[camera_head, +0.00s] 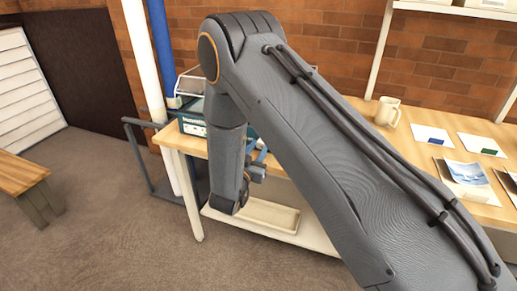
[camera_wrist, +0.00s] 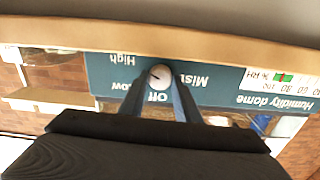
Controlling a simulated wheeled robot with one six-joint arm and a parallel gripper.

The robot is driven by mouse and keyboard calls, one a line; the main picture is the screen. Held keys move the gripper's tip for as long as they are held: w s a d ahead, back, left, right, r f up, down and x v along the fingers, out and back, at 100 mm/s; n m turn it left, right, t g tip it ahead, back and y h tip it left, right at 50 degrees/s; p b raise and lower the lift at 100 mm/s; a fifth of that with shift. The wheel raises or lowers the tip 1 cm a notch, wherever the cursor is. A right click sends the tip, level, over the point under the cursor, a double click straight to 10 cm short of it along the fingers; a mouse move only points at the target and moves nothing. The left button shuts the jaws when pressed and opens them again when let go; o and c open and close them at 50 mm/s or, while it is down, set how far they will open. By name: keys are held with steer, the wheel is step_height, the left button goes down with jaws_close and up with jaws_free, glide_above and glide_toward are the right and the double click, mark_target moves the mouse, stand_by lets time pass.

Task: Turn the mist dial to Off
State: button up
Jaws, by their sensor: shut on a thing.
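The mist dial (camera_wrist: 160,76) is a round white knob on the blue-teal front panel of the humidity dome (camera_wrist: 225,82). The wrist view shows the panel upside down, with the labels Off, Low, High and Mist around the knob. A small dark mark shows on the knob's left part, on the Low and High side; its exact setting is hard to read. My gripper (camera_wrist: 160,92) is shut on the dial, one finger at each side. In the head view the dome (camera_head: 192,127) stands at the table's left end, and my arm hides the dial.
The wooden table (camera_head: 405,150) carries a white mug (camera_head: 387,111) and several cards and prints to the right. A shallow tray (camera_head: 268,214) lies on the lower shelf. A blue pipe (camera_head: 160,40) and a white pipe (camera_head: 143,60) stand left of the dome. A bench (camera_head: 18,175) is at far left.

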steer(key=n, duration=0.7)
steer(key=shift+p, duration=0.4)
steer(key=n, duration=0.6)
steer(key=shift+a+p, duration=0.15)
steer(key=shift+p, duration=0.2)
steer(key=n, duration=0.5)
steer(key=shift+f+n, duration=0.15)
steer(key=shift+n, duration=0.15)
steer(key=n+p, duration=0.1)
steer(key=n, duration=0.3)
steer(key=shift+n, duration=0.4)
steer(key=shift+f, duration=0.1)
steer(key=o, duration=1)
steer(key=shift+o, duration=0.2)
